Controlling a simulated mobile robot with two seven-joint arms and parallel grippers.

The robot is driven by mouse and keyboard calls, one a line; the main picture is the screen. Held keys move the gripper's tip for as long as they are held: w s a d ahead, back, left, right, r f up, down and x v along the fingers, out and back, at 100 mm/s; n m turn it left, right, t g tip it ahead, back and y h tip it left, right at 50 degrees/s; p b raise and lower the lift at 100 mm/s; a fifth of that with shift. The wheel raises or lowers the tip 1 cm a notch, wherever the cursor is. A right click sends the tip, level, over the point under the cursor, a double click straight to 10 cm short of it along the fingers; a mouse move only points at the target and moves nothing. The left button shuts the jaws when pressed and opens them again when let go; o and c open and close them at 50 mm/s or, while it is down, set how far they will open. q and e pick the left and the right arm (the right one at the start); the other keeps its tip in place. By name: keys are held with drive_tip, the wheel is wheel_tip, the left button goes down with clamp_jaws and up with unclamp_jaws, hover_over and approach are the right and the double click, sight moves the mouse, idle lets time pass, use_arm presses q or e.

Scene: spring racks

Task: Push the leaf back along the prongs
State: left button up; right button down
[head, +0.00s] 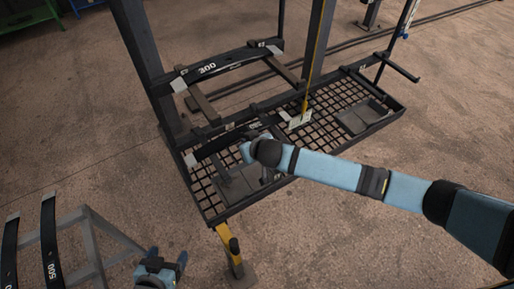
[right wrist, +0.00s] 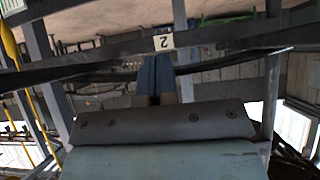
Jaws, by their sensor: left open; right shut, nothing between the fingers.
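In the head view a dark leaf (head: 222,67) marked 300, with pale ends, lies across the upper prongs (head: 203,103) of the rack. A second dark leaf (head: 210,147) lies lower, just above the grid shelf; my right wrist partly covers it and its lettering is hard to read. My right arm reaches in from the right to this lower leaf. My right gripper (right wrist: 160,80) is shut and empty in the right wrist view, its fingers by a dark bar with a "2" tag; contact cannot be told. My left gripper (head: 163,266) is open and empty, low in the head view.
A grid shelf (head: 213,208) with dark plates spans the rack's base. A yellow line (head: 315,50) hangs to a pale card (head: 300,121). Two more leaves, one marked 500 (head: 51,240), rest on a grey trestle (head: 95,235). A yellow post (head: 229,250) stands at the shelf's front. Floor at right is clear.

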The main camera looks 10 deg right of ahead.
drive_tip(key=s+p, duration=0.1)
drive_tip(key=s+d+p, duration=0.1)
drive_tip(key=s+p, duration=0.1)
drive_tip(key=shift+d, duration=0.15)
idle(1.3)
idle(0.4)
drive_tip(key=s+f+y, duration=0.2)
drive_tip(key=s, duration=1.1)
drive_tip(key=s+d+f+m+t+h, duration=0.1)
drive_tip(key=s+d+f+h, duration=0.1)
drive_tip(key=s+d, duration=1)
drive_tip(key=shift+s+d+h, duration=0.3)
drive_tip(key=shift+s, duration=0.05)
